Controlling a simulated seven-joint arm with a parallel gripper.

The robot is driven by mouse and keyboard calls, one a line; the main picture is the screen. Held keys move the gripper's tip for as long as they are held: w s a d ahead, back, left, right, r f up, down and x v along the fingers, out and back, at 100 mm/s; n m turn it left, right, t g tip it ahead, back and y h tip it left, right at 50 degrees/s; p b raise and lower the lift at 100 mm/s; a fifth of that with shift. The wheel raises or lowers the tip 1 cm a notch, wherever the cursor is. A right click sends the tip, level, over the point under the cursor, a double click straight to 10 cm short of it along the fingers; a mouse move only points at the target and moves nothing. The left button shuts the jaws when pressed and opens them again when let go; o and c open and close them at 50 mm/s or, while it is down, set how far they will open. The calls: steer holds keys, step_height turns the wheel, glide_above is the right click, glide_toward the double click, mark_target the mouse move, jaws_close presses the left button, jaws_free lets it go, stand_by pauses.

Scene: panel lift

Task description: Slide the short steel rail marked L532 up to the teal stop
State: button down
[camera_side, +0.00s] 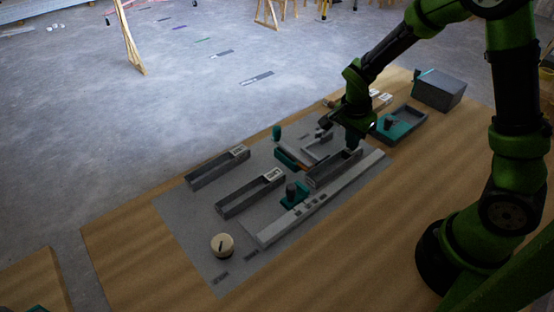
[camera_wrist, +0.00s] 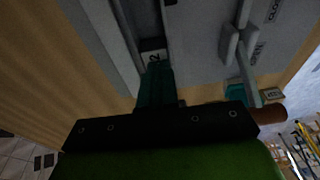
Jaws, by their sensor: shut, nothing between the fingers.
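A short grey steel rail (camera_side: 330,170) lies on the grey mat in the side view, parallel to a long pale bar. A teal block with a dark knob (camera_side: 294,197) sits close by its lower-left end; it looks like the teal stop. I cannot tell whether they touch. My gripper (camera_side: 352,142) is shut and empty, at the rail's upper-right end. In the wrist view my gripper's fingers (camera_wrist: 155,85) are together beside a pale label (camera_wrist: 153,52) ending in "2" on a rail end. The rest of the marking is unreadable, and contact is unclear.
Two other channel rails (camera_side: 250,193) (camera_side: 218,167) lie left on the mat. The long pale bar (camera_side: 325,197) runs along the near side. A round pale knob (camera_side: 222,245) stands front left. A tray (camera_side: 402,125) and grey box (camera_side: 439,90) stand right. A grey latch (camera_wrist: 235,50) shows in the wrist view.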

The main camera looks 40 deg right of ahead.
mark_target(344, 151)
steer(key=a, duration=0.4)
steer(key=shift+s+a+f, duration=0.1)
steer(key=shift+s+f, duration=0.25)
steer(key=shift+f, duration=0.05)
steer(key=shift+r, duration=0.75)
steer(key=a, duration=1.1)
steer(key=shift+a+r, duration=0.15)
steer(key=shift+a, duration=0.1)
steer(key=s+d+r+n+t+y, duration=0.2)
steer(key=s+r+n, duration=0.3)
steer(key=r, duration=0.5)
steer(key=s+d+r+n+t+y, duration=0.2)
steer(key=s+r+n+t, duration=0.3)
steer(key=r+n, duration=0.3)
steer(key=shift+s+d+r+n, duration=0.4)
steer(key=shift+s+d+r, duration=0.05)
steer(key=shift+r, duration=0.5)
